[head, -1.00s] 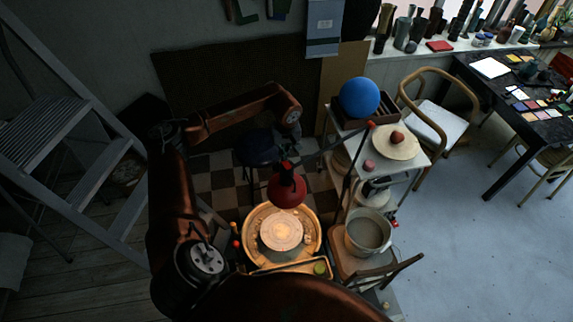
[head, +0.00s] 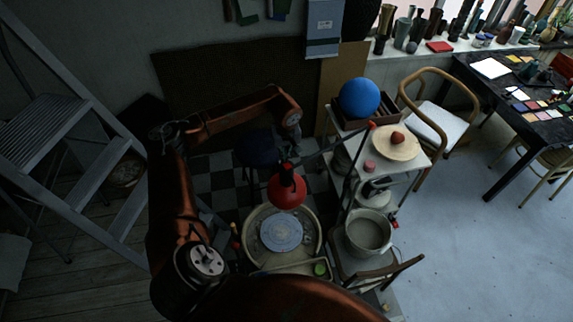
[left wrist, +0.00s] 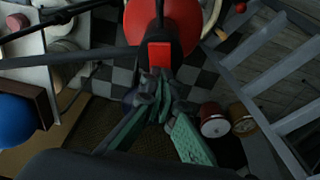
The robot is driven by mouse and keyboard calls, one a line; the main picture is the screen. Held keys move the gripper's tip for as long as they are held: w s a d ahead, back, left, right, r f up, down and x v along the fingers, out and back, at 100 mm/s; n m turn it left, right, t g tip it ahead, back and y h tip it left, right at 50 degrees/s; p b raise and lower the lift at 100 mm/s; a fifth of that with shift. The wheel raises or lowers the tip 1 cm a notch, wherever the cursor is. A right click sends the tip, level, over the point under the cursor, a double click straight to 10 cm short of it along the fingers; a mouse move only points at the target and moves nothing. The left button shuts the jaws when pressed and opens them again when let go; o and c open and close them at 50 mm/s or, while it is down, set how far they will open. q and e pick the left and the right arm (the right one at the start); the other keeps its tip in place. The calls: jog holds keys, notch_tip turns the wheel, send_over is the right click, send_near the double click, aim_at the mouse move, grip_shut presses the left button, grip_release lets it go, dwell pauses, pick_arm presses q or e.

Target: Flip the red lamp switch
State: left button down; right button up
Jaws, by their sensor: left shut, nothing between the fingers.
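The red lamp (head: 286,192) hangs from a dark arm over the potter's wheel (head: 281,232), and its light is off. In the left wrist view the red lamp shade (left wrist: 182,18) is at the top, with the bright red switch (left wrist: 159,55) on the dark part in front of it. My left gripper (head: 291,157) is just above and behind the lamp. It is shut and empty, its green-padded fingers (left wrist: 163,88) pointing at the switch from close by. I cannot tell whether they touch it. My right gripper is not in view.
A shelf cart right of the lamp holds a blue ball (head: 360,97) and a round board (head: 397,143). A grey bucket (head: 368,233) stands right of the wheel. A stepladder (head: 85,185) is at the left. Open floor (head: 480,255) lies at the right.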

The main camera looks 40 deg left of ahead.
pick_arm(q)
jog(key=shift+r+p, duration=1.2)
jog(key=shift+r, duration=1.35)
jog(key=shift+r+p, duration=0.5)
jog(key=shift+r, duration=0.5)
